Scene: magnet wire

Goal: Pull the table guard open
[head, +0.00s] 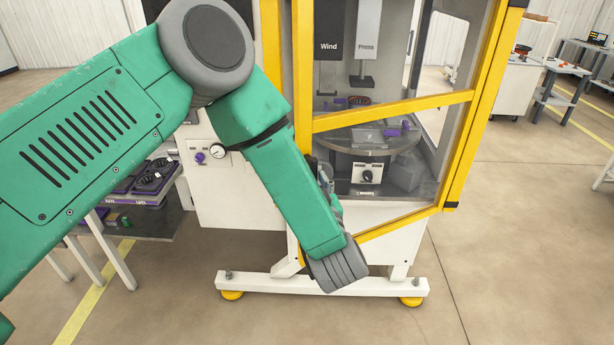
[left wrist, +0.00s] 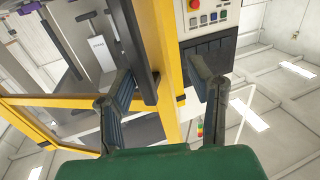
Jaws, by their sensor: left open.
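The table guard (head: 393,111) is a clear panel in a yellow frame on the front of the white machine. In the left wrist view its yellow frame post (left wrist: 174,70) runs upright, with a dark handle bar (left wrist: 139,45) along it. My left gripper (head: 325,178) is at the guard's left edge and mostly hidden behind my green forearm in the head view. In the left wrist view its two fingers (left wrist: 163,72) are apart, with the handle bar and post between or just beyond them. Contact with the handle cannot be told. My right gripper is not in view.
Behind the panel are a round table (head: 345,141) and the Wind and Press units (head: 367,35). A control panel (left wrist: 210,15) with buttons is right of the post. A side bench (head: 150,215) stands left. The floor (head: 530,220) right of the machine is clear.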

